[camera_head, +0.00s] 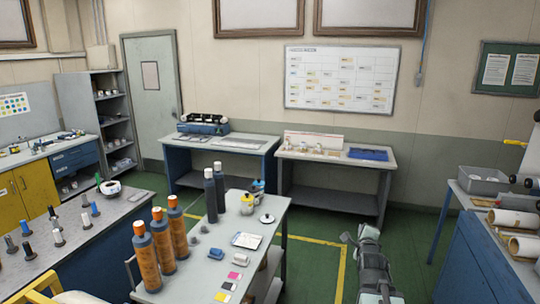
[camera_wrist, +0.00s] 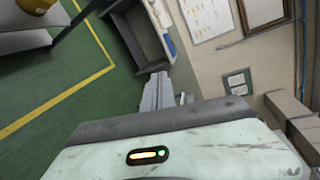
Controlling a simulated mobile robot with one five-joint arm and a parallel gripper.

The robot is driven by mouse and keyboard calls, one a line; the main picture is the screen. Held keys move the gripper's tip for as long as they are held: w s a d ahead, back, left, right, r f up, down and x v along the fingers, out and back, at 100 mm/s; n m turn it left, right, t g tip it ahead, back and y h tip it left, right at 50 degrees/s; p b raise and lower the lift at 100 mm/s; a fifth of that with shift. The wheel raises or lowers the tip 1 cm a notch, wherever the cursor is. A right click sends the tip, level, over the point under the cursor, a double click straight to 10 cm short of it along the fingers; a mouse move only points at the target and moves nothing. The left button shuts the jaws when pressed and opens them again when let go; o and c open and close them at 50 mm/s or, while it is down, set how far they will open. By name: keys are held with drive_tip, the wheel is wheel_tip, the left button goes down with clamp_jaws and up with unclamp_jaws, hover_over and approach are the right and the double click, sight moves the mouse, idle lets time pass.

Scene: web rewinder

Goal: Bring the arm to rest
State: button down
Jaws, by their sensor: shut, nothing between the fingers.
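My arm (camera_head: 374,268) rises at the lower right of the head view, over the green floor between the centre table and the right-hand bench. It looks folded close and touches nothing that I can see. In the wrist view my gripper (camera_wrist: 165,88) shows as narrow grey fingers beyond the pale housing with a small orange and green light. The gripper is shut and empty. The housing hides the lower part of that view.
The centre table (camera_head: 262,225) holds orange and dark bottles and small parts. The right-hand bench (camera_head: 487,232) carries a grey bin (camera_head: 484,180) and rolls. Two tables stand along the back wall below a whiteboard (camera_head: 341,79). Green floor (camera_head: 415,245) lies open around my arm.

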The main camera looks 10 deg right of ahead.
drive_tip(key=s+a+f+n+g+y+b, duration=0.15)
drive_tip(key=a+f+n, duration=0.3)
drive_tip(key=a, duration=0.45)
drive_tip(key=s+a+f+n+g+y, duration=0.1)
drive_tip(key=a+f+n+g+y, duration=0.2)
drive_tip(key=a+f, duration=0.4)
drive_tip(key=s+a+f+n+g+y, duration=0.15)
drive_tip(key=a+f+n, duration=0.3)
drive_tip(key=a, duration=0.55)
drive_tip(key=s+f+n+g, duration=0.2)
drive_tip(key=s+n+g, duration=0.2)
drive_tip(key=s+n, duration=0.2)
drive_tip(key=s+a+f+n+g, duration=0.1)
drive_tip(key=s+f+n+g, duration=0.1)
drive_tip(key=s+n+g, duration=0.2)
drive_tip(key=s+n, duration=0.3)
drive_tip(key=s, duration=0.1)
drive_tip(key=shift+s+f, duration=0.2)
drive_tip(key=shift+f, duration=0.05)
